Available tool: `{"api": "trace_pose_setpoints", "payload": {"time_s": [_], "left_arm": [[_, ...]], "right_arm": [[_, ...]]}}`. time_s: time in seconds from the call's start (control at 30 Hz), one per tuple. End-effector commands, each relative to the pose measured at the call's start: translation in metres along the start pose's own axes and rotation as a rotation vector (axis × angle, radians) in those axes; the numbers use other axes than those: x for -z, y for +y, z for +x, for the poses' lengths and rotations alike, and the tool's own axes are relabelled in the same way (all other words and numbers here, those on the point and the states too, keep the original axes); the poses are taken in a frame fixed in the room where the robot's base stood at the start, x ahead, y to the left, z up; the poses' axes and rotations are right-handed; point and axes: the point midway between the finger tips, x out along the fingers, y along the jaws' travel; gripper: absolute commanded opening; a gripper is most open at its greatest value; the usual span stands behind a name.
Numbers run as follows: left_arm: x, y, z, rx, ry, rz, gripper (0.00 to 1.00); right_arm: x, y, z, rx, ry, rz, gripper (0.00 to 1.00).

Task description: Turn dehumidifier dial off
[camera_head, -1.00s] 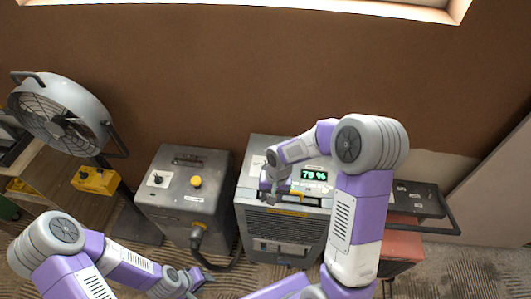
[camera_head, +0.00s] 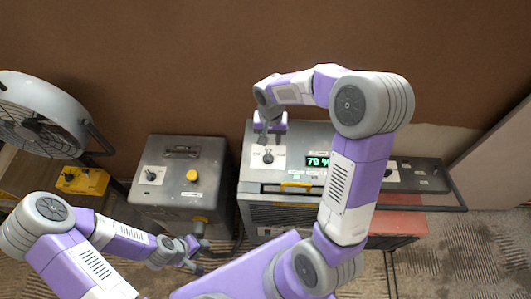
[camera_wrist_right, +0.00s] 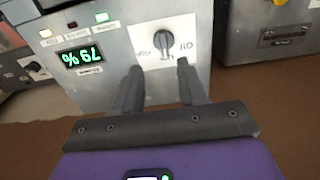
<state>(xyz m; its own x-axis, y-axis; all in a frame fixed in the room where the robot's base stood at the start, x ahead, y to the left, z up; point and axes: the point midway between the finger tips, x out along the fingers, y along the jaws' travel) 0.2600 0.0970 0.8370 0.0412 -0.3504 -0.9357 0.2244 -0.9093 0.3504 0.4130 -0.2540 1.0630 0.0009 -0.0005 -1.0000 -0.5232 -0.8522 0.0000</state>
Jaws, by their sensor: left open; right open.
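The dehumidifier (camera_head: 285,210) is the grey box in the middle of the head view, with a lit green percent display (camera_head: 316,161). Its dark dial (camera_head: 268,157) sits on a white plate at the top left. In the right wrist view the dial (camera_wrist_right: 167,43) appears upside down, its bar about upright in the picture; its small labels are hard to read. My right gripper (camera_head: 270,138) is open and points down at the dial plate. In the wrist view its fingertips (camera_wrist_right: 160,72) flank the dial's line, apart from it. My left gripper (camera_head: 197,258) is open and empty, low in front of the left grey box.
A grey box (camera_head: 180,190) with a yellow button and its own small dial stands to the left. A fan (camera_head: 38,115) and yellow box (camera_head: 82,180) are further left. A red case (camera_head: 395,228) and dark handle frame stand right. The brown wall is close behind.

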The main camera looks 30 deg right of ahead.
Motion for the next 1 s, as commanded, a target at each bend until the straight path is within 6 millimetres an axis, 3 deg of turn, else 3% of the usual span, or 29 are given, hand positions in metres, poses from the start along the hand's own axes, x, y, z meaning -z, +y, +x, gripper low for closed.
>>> {"api": "trace_pose_setpoints", "payload": {"time_s": [0.1, 0.3, 0.47, 0.8, 1.0], "left_arm": [[0.001, -0.007, 0.019, 0.000, 0.001, 0.000, 0.43], [0.002, -0.014, 0.037, 0.000, 0.001, 0.000, 0.43], [0.002, -0.015, 0.040, 0.000, 0.001, 0.000, 0.43], [0.002, -0.016, 0.044, 0.000, 0.001, 0.000, 0.43], [0.003, -0.017, 0.045, 0.000, 0.001, 0.000, 0.43]], "right_arm": [[0.000, 0.000, 0.020, 0.000, 0.000, -0.001, 0.41], [0.000, 0.000, 0.039, 0.000, 0.000, -0.001, 0.41], [0.000, 0.000, 0.048, -0.001, -0.001, -0.001, 0.41], [-0.001, 0.000, 0.099, -0.002, -0.004, 0.000, 0.41], [0.000, 0.000, 0.115, 0.000, -0.001, 0.000, 0.41]]}}
